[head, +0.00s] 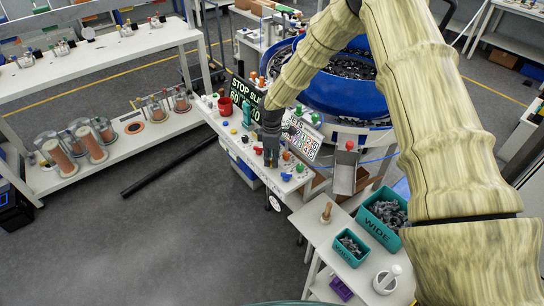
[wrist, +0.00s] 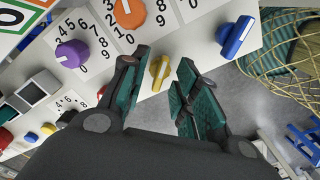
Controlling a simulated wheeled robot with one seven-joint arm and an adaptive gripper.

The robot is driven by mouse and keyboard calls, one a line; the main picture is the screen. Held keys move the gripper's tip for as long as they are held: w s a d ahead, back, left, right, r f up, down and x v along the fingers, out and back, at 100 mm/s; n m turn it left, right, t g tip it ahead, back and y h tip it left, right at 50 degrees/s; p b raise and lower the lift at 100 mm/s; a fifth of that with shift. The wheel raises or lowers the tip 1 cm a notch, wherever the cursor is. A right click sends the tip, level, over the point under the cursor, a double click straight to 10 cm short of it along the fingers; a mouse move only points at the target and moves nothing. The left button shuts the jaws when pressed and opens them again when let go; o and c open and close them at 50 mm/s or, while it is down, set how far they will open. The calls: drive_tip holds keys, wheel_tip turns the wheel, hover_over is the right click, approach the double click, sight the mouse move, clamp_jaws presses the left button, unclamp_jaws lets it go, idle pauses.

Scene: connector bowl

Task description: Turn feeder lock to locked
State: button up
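My gripper (wrist: 163,80) is open, with its dark teal-padded fingers on either side of a small yellow knob (wrist: 160,72) near the edge of the white control panel (wrist: 190,38). A gap shows on both sides of the knob, most clearly on the right. In the head view my gripper (head: 271,152) points down over the console's front part and hides the knob below it. No label reading feeder lock is legible, so I cannot tell from lettering which control it is. A blue lever-like knob (wrist: 236,37) stands to the right of the yellow one.
An orange dial (wrist: 129,12) and a purple dial (wrist: 72,54) with number scales lie close by. A blue bowl (head: 335,95) full of parts stands behind the console. Teal bins (head: 378,228) sit on a side table.

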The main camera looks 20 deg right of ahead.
clamp_jaws()
drive_tip(key=shift+m, duration=0.3)
drive_tip(key=m+b, duration=0.2)
drive_tip(key=m, duration=0.1)
drive_tip(key=shift+w+m+b, duration=0.1)
drive_tip(key=shift+m+b, duration=0.2)
drive_tip(key=m+b, duration=0.1)
drive_tip(key=m, duration=0.3)
drive_tip(key=shift+m+b, duration=0.3)
drive_tip(key=shift+b, duration=0.05)
drive_tip(key=m+b, duration=0.1)
drive_tip(key=m, duration=0.3)
drive_tip(key=shift+r+m, duration=0.1)
drive_tip(key=shift+m, duration=0.2)
drive_tip(key=shift+m+b, duration=0.35)
drive_tip(key=shift+m, duration=1.85)
